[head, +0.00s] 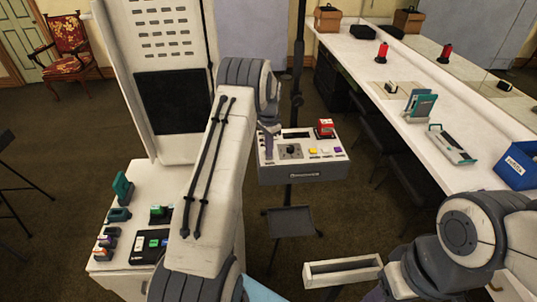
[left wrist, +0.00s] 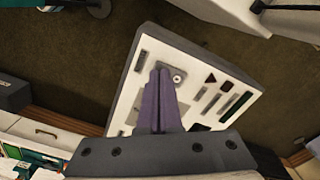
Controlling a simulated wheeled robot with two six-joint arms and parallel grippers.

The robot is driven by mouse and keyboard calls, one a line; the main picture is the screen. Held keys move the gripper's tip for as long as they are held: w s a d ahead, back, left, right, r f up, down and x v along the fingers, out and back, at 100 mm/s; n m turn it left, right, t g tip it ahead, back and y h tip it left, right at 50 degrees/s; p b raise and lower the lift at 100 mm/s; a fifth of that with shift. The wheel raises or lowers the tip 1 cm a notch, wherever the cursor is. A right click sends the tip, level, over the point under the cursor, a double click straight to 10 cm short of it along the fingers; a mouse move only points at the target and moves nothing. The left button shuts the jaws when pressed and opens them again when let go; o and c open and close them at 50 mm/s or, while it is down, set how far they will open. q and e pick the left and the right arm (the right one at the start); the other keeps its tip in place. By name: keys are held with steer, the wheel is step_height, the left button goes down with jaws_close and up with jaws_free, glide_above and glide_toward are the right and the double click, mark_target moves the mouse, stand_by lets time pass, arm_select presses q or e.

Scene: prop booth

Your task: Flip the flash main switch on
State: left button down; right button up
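A white-topped control box (head: 303,168) with grey sides stands on a dark stand, mid-view in the head view. Its panel carries a black knob on a grey plate (head: 290,151), yellow and purple buttons and a red block (head: 325,127). I cannot tell which part is the flash main switch. My left gripper (head: 268,146) is at the panel's left side, partly hidden by its arm. In the left wrist view its purple fingers (left wrist: 159,76) are together with nothing visible between them, over the panel (left wrist: 124,103), partly covering a grey plate with a round part (left wrist: 178,76). Contact cannot be told.
A white cabinet (head: 115,258) with several small devices stands at left. A long white counter (head: 440,110) runs along the right, holding a blue box (head: 518,164). A white open tray (head: 342,272) is low in front, beside my right arm.

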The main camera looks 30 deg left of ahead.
arm_select(q)
steer(key=shift+f, duration=0.1)
step_height(320, 180, up, 7)
steer(key=p, duration=0.4)
steer(key=shift+p, duration=0.4)
stand_by(0.5)
